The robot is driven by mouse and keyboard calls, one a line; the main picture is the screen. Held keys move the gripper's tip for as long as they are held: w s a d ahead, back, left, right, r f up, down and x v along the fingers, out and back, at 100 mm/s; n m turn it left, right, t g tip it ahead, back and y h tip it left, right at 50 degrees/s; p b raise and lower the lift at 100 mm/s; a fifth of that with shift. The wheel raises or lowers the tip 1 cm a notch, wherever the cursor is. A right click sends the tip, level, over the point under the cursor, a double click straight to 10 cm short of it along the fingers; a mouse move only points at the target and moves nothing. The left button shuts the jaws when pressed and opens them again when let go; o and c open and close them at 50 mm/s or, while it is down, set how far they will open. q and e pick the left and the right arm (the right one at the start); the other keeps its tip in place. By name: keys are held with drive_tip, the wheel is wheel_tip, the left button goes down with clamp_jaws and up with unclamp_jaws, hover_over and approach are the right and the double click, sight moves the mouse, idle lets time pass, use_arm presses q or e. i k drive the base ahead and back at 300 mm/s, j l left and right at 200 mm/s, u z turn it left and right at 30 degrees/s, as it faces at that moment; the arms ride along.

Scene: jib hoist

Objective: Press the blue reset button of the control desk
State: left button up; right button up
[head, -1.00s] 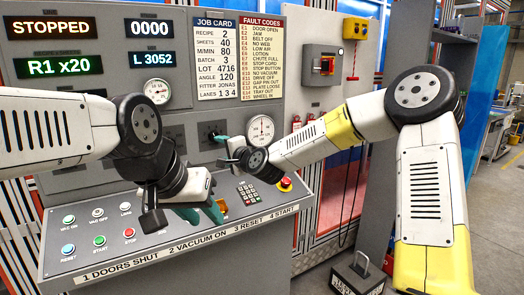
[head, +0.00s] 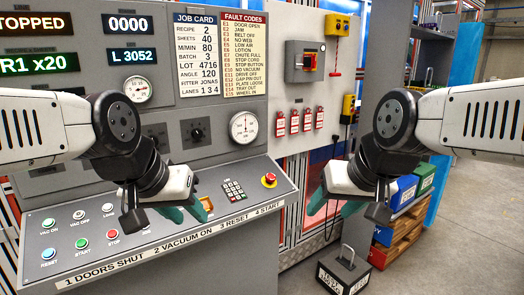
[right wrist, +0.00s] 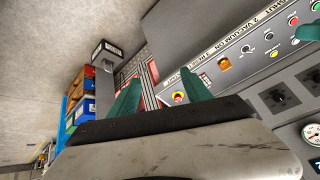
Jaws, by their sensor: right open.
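The blue reset button (head: 48,253) sits at the lower left of the sloped control desk (head: 243,226), labelled RESET, left of a green button (head: 82,243) and a red button (head: 113,234). My left gripper (head: 186,210) hangs over the desk, to the right of these buttons and apart from the blue one. Its green fingers appear spread, partly hidden by its own body. My right gripper (head: 334,203) is open and empty, right of the desk. In the right wrist view its green fingers (right wrist: 160,96) stand apart.
A red emergency button (head: 269,180) and a keypad (head: 234,190) are on the desk's right part. A dark weight block (head: 342,271) stands on the floor right of the desk. Shelves with blue and green bins (head: 424,178) stand farther right.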

sight(48, 253)
drive_tip(key=u, duration=1.85)
